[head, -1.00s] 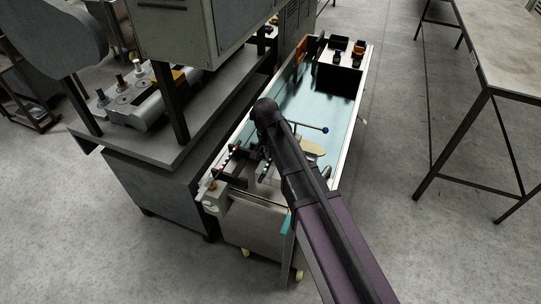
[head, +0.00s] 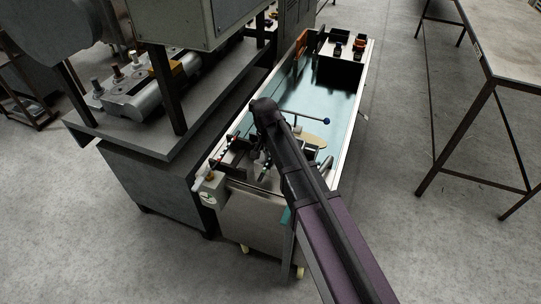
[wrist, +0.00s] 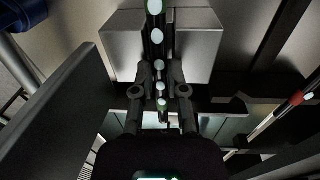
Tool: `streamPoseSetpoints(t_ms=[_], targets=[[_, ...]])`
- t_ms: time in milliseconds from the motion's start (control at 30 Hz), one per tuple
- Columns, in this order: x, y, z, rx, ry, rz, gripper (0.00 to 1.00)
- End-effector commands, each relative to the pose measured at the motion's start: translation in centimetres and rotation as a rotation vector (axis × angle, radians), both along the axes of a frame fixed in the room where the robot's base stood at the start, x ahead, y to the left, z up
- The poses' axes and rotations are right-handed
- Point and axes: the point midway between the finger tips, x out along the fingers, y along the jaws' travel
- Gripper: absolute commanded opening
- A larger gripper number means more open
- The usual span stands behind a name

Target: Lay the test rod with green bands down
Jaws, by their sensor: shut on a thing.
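The test rod with green bands (wrist: 155,38) is dark, with white spots and green rings. In the wrist view it runs down the middle of the picture, between the fingers of my gripper (wrist: 160,88), which is shut on it. A pale grey block (wrist: 197,48) lies behind the rod there; I cannot tell whether they touch. In the head view my gripper (head: 262,168) is over the near end of the long trough cart (head: 352,120), partly hidden by my arm.
Another rod, with red bands (wrist: 290,106), lies slanted at the right of the wrist view, near dark brackets. A blue-knobbed lever (head: 326,121) and a tan oval piece (head: 313,139) are in the cart. A machine bench (head: 150,150) stands close on the left.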

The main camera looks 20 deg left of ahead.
Motion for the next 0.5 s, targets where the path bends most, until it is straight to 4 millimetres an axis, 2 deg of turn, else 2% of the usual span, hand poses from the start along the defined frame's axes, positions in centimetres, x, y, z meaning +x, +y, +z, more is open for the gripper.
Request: streamPoseSetpoints(t_ms=[33,500], targets=[[-0.50,-0.29,-0.46,-0.005,0.010,0.000,0.00],[-0.81,-0.35,-0.72,-0.005,0.013,0.003,0.00]])
